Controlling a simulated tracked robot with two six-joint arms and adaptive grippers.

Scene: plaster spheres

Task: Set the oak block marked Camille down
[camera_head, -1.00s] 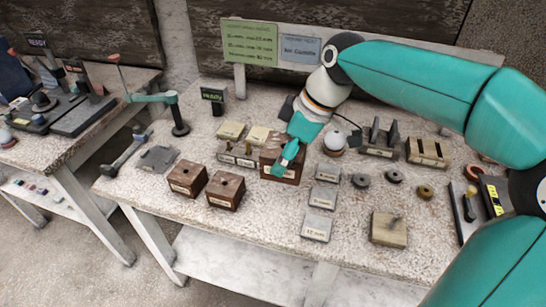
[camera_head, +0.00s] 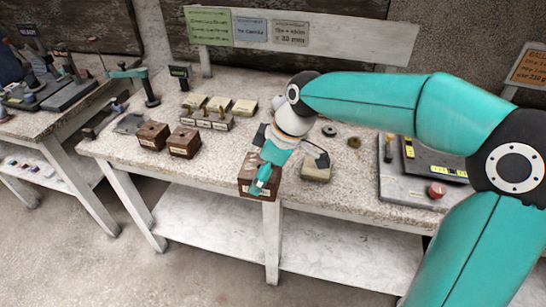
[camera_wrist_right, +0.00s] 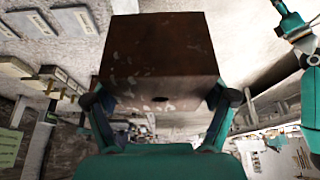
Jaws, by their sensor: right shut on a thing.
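My right gripper (camera_head: 262,183) is shut on a dark brown block (camera_head: 250,172) with a pale label on its front. I cannot read the label, so I cannot tell whether it says Camille. The block is over the table's front edge in the head view, and I cannot tell whether it touches the table. In the right wrist view the block (camera_wrist_right: 160,60) sits between the two fingers (camera_wrist_right: 160,110), its scuffed face with a small dark hole toward the camera.
Two similar brown blocks (camera_head: 152,136) (camera_head: 184,143) stand at the left of the stone-topped table (camera_head: 220,145). A pale wooden block (camera_head: 316,170) is close right of the gripper. A dark device with a red knob (camera_head: 436,190) lies farther right. Signs (camera_head: 250,28) stand behind.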

